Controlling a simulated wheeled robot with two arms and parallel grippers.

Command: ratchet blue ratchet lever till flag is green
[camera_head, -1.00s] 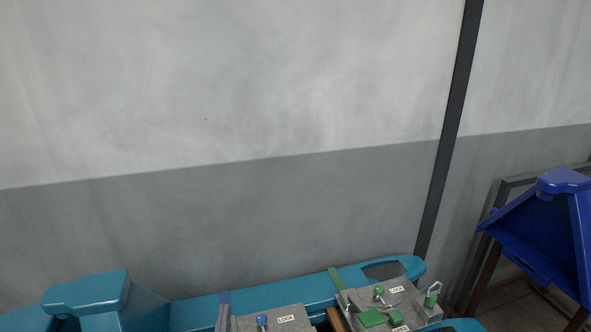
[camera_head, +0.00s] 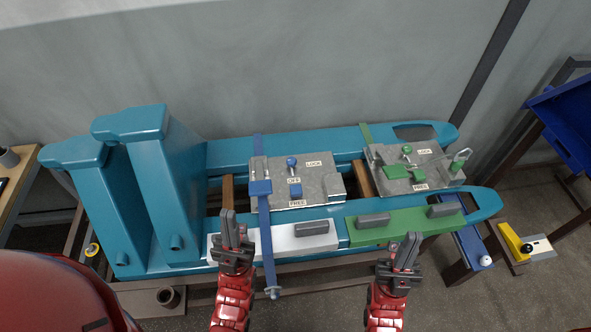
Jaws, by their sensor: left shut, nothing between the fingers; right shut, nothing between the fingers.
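A long blue strap or bar (camera_head: 267,245) runs front to back across the teal fork frame, with a blue block (camera_head: 260,187) on a grey bracket. Which blue part is the ratchet lever is not certain. Beside it is a grey plate (camera_head: 320,188) with a blue knob (camera_head: 292,162), a blue block (camera_head: 295,190) and LOCK, OFF and FREE labels. I cannot make out a flag. My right gripper (camera_head: 408,242) is shut and empty before the green panel.
The teal fork frame (camera_head: 225,158) carries a second grey plate (camera_head: 440,164) with green parts. A white panel (camera_head: 286,239) and a green panel (camera_head: 404,222) have grey handles. A yellow piece (camera_head: 513,243) is at right. A wall closes off the back.

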